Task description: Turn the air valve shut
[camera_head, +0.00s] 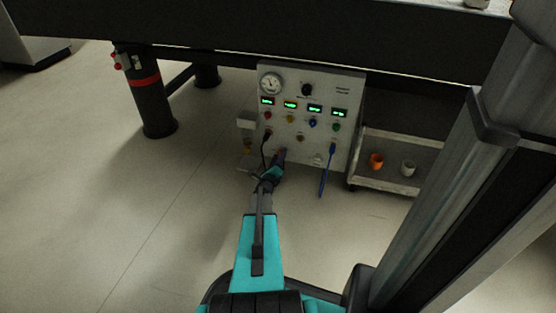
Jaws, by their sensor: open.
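A light grey panel (348,96) stands under the dark bench and carries the valve controls. It has a round gauge (271,84), a black knob (307,89), a row of green-lit displays and small coloured knobs, among them a blue one (312,124) and a green one (336,127). I cannot tell which of these is the air valve. My gripper (281,154) is at the lower part of the panel, left of its middle, and hides what is behind it. It is open; its fingers are small and dark here, and I cannot tell whether they touch anything.
A blue hose or handle (326,172) hangs from the panel's lower right. A low shelf (378,183) with an orange cup (376,161) and a white cup (408,168) stands to the right. A dark bench leg (151,100) stands left. The floor (80,200) at left is clear.

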